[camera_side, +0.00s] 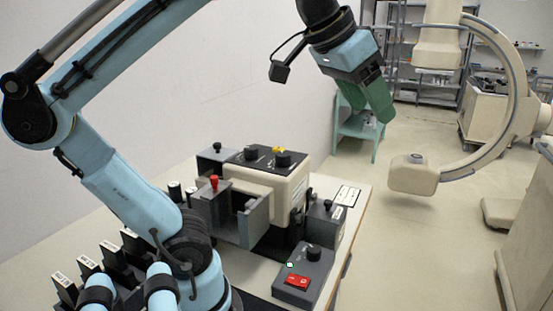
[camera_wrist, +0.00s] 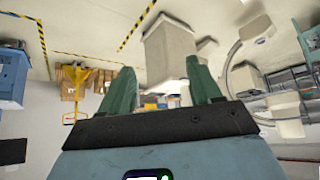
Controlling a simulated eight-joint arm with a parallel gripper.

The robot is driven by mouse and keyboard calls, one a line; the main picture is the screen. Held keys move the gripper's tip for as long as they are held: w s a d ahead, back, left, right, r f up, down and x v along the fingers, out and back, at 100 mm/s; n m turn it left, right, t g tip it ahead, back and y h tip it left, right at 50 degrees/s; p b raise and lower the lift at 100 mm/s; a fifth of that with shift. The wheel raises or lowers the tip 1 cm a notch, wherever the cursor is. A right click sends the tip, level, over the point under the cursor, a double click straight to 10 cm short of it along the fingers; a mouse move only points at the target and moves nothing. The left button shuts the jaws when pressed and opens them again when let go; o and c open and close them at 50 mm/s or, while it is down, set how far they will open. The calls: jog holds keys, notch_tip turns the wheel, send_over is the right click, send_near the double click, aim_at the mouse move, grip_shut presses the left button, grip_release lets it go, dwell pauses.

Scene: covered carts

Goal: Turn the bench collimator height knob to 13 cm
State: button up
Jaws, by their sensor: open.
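The bench collimator (camera_side: 270,185) is a cream box with a dark top on the bench in the side view. Two black knobs, one at the left (camera_side: 250,152) and one at the right (camera_side: 283,158), stand on its top. A yellow piece (camera_side: 278,149) sits behind them. Grey plates with a red-topped knob (camera_side: 214,181) are at its front. I cannot tell which knob sets the height, and no scale is readable. My gripper (camera_side: 371,108) has green fingers and is above and right of the collimator, apart from it. The wrist view shows the fingers (camera_wrist: 164,80) spread and empty.
A grey control box (camera_side: 305,275) with a black knob and red switch stands at the bench's front right. Several dark blocks (camera_side: 115,255) line the left. A green stand (camera_side: 355,138), shelves and a C-arm (camera_side: 515,90) are behind. The air around my gripper looks clear.

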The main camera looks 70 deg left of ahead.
notch_tip(320, 180, up, 2)
jog(key=n+g, duration=0.7)
send_over(250, 148)
notch_tip(250, 148, down, 4)
jog(key=shift+w+a+f, duration=0.1)
jog(key=shift+f, duration=6.65)
jog(key=shift+c, duration=0.4)
